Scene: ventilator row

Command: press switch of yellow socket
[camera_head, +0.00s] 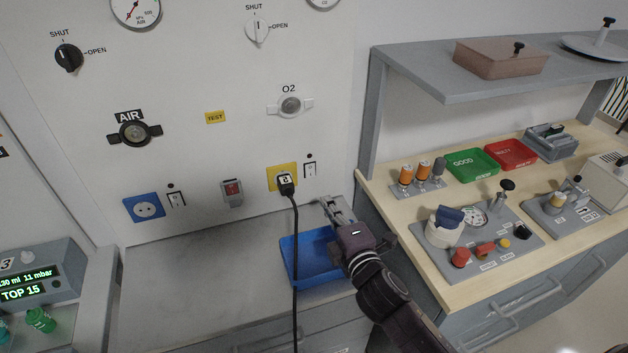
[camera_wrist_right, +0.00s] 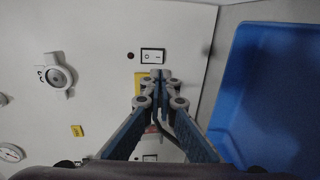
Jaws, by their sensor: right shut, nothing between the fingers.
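The yellow socket (camera_head: 272,184) is on the white wall panel, with a black plug (camera_head: 286,183) in it. Its rocker switch (camera_head: 310,171) is just to the right, with a small dark dot above. In the right wrist view the switch (camera_wrist_right: 153,55) is unobstructed just beyond the fingertips; the yellow socket (camera_wrist_right: 141,82) is partly hidden behind the fingers. My right gripper (camera_head: 328,203) is shut and empty, below and right of the switch in the head view; its fingertips also show in the wrist view (camera_wrist_right: 153,75). Contact with the switch is not visible. My left gripper is out of view.
The plug's black cable (camera_head: 295,260) hangs down left of my right gripper. A blue tray (camera_head: 291,270) sits on the counter below it. A blue socket (camera_head: 144,207) with its own switch (camera_head: 176,199) and a red-switch unit (camera_head: 232,190) are further left. A wooden workbench (camera_head: 425,270) stands right.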

